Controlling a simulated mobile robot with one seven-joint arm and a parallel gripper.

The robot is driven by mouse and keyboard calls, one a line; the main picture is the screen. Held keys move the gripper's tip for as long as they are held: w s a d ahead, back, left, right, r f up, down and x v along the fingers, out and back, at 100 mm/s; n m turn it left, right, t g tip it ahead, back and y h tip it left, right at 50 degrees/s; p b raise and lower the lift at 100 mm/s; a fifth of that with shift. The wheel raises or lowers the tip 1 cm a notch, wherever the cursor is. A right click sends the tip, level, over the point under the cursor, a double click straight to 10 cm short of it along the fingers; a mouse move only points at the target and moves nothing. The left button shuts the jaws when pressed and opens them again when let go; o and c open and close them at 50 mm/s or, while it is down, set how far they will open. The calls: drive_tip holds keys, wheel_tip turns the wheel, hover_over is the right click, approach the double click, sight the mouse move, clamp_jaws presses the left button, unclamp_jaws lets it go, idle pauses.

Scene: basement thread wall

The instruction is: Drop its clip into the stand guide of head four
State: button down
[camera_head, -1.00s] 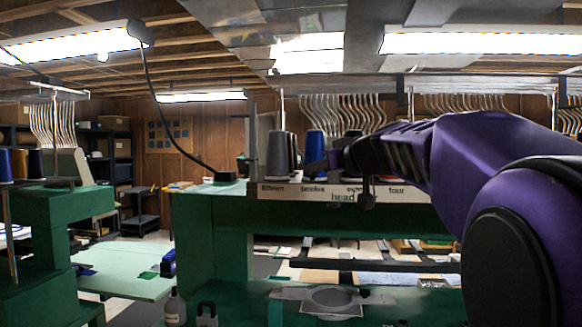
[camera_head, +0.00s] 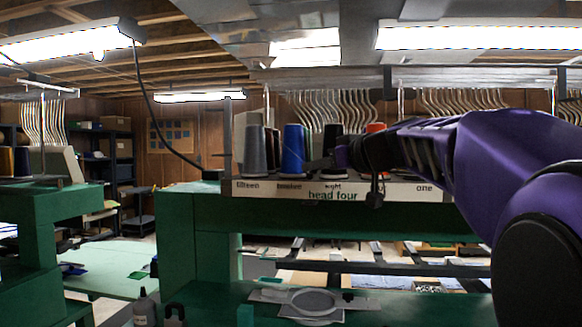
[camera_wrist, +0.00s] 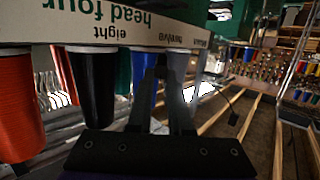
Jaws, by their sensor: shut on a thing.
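The head four stand (camera_head: 333,195) is a pale labelled rail with thread cones, on a green machine. Its labels read fifteen, twelve, eight and one; my wrist hides the part between eight and one. A grey cone (camera_head: 251,152), a blue cone (camera_head: 293,150) and a black cone (camera_head: 333,138) stand on it. My gripper (camera_head: 312,165) points left, just in front of the blue and black cones. In the wrist view, upside down, my gripper (camera_wrist: 165,70) is shut before the blue cone (camera_wrist: 143,80). The clip between its fingertips is too dark to make out. I cannot pick out the stand guide.
Metal hooks (camera_head: 340,108) hang in a row above the cones. A red cone (camera_wrist: 18,105) stands beside the black one in the wrist view. A green machine (camera_head: 70,215) stands at left. A hoop (camera_head: 315,301) and a bottle (camera_head: 144,308) are below.

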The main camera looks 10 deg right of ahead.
drive_tip(key=shift+f+b, duration=1.7)
drive_tip(key=shift+f, duration=1.25)
drive_tip(key=shift+f, duration=0.15)
drive_tip(key=c, duration=0.8)
unclamp_jaws()
drive_tip(key=shift+o, duration=0.2)
